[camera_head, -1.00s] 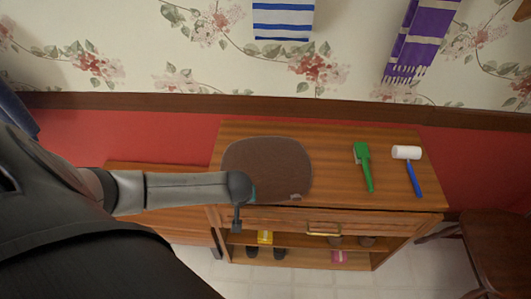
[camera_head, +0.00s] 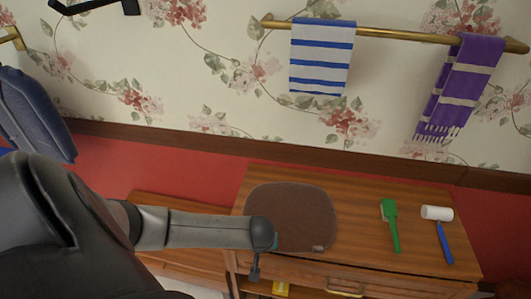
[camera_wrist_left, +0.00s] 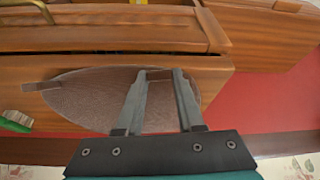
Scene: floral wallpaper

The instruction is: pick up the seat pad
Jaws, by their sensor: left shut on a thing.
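The seat pad (camera_head: 295,214) is a flat, rounded brown cushion with a lighter rim, on the left part of the wooden cabinet top. A small tie tab shows at its front right corner. In the left wrist view the pad (camera_wrist_left: 90,98) lies beyond and under my fingers, with one tab at its left and another between the fingertips. My left gripper (camera_wrist_left: 160,76) is shut on the pad's near edge at that tab. In the head view the left gripper (camera_head: 273,243) is mostly hidden behind my wrist at the pad's front left corner. My right gripper is not in view.
A striped towel (camera_head: 321,60) and a purple scarf (camera_head: 462,85) hang from a brass rail (camera_head: 390,34). A drawer handle (camera_head: 345,286) is on the cabinet front.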

